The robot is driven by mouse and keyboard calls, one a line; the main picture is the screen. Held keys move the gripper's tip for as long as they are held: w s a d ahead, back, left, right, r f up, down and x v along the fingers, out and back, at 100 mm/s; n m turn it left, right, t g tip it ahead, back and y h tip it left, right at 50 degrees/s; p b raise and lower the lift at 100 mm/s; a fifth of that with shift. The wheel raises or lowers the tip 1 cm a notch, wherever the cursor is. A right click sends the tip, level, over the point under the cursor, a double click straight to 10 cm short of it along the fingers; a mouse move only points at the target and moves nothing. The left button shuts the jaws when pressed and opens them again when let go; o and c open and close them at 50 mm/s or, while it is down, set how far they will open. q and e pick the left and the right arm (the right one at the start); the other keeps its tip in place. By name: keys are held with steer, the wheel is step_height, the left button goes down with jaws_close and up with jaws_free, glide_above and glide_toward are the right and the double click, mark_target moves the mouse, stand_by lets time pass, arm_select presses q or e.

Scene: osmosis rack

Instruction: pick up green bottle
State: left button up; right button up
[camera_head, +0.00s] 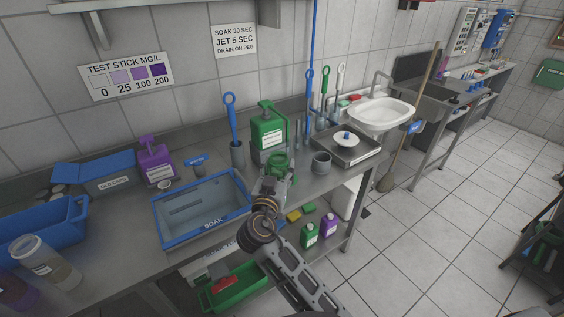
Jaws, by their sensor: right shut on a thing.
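A large green pump bottle (268,130) with a white label stands upright at the back of the steel counter. My right gripper (276,178) is in front of it, over the counter's front part, on an arm from the bottom right. It is shut on a smaller green object (279,161) with a rounded top. The fingers partly hide this object, and I cannot tell for sure that it is a bottle or whether it touches the counter. A green jug (309,236) with a white label stands on the lower shelf. My left gripper is not in view.
The blue-rimmed SOAK basin (160,222) is left of my right gripper. A cup holding a blue brush (232,120) stands behind the basin. A purple jug (329,226) is below.

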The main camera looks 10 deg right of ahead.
mark_target(276, 175)
steer(key=v, duration=0.2)
steer(key=shift+s+a, duration=0.2)
steer(key=shift+s, duration=0.35)
steer(key=shift+r, duration=0.15)
